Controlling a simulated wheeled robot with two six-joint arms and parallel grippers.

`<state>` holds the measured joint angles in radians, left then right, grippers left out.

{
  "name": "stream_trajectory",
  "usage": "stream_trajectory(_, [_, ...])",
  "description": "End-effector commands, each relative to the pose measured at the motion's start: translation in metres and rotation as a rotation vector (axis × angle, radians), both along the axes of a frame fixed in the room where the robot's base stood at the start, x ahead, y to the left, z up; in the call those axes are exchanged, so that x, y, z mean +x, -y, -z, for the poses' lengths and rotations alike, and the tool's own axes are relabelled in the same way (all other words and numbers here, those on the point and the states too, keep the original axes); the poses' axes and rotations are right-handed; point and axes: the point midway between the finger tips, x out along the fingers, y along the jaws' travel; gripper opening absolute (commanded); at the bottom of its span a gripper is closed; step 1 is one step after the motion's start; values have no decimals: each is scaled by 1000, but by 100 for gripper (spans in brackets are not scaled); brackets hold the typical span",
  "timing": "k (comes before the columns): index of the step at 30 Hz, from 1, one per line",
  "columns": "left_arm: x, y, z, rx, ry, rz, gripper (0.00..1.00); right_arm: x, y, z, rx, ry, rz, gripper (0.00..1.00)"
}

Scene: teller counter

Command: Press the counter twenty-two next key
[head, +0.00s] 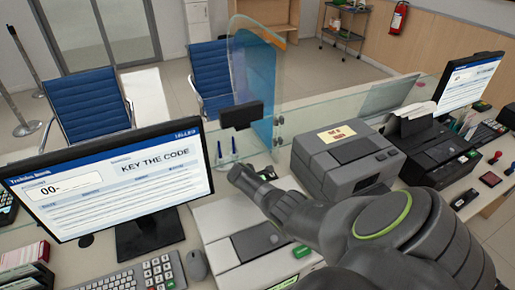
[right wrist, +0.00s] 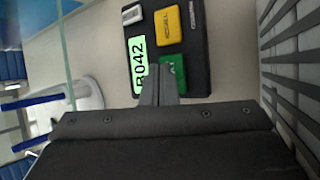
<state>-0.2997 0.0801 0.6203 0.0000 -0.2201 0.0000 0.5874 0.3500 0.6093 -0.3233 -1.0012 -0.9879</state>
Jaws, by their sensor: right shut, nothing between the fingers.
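In the right wrist view a black key panel (right wrist: 196,65) carries a lit green display (right wrist: 138,62) that seems to read B042. Beside the display are a yellow key (right wrist: 168,26), a green key (right wrist: 178,70) and a small white key (right wrist: 132,15). My right gripper (right wrist: 161,68) is shut and empty, its tips between the display and the green key, overlapping that key's edge. I cannot tell whether they touch. In the head view my right gripper (head: 240,176) reaches over the counter. My left gripper is out of view.
A monitor (head: 105,185) reading "KEY THE CODE" stands left, with a keyboard (head: 130,275) and mouse (head: 195,264) near it. A glass screen (head: 255,80) and a small black box (head: 241,115) are beyond my gripper. A grey machine (head: 345,160) stands to the right.

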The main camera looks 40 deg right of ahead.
Motion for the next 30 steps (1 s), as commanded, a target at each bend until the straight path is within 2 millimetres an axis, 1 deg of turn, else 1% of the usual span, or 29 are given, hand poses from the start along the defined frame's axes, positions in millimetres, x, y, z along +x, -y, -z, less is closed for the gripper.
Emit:
stream_trajectory(1, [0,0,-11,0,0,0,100,0,0,-12,-1,0,0,0])
stream_trajectory(6, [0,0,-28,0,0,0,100,1,1,-29,-2,2,0,0])
stream_trajectory(8, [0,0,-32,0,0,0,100,1,1,-33,-2,2,0,0])
stream_trajectory(30, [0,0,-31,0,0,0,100,2,1,-34,-2,4,0,0])
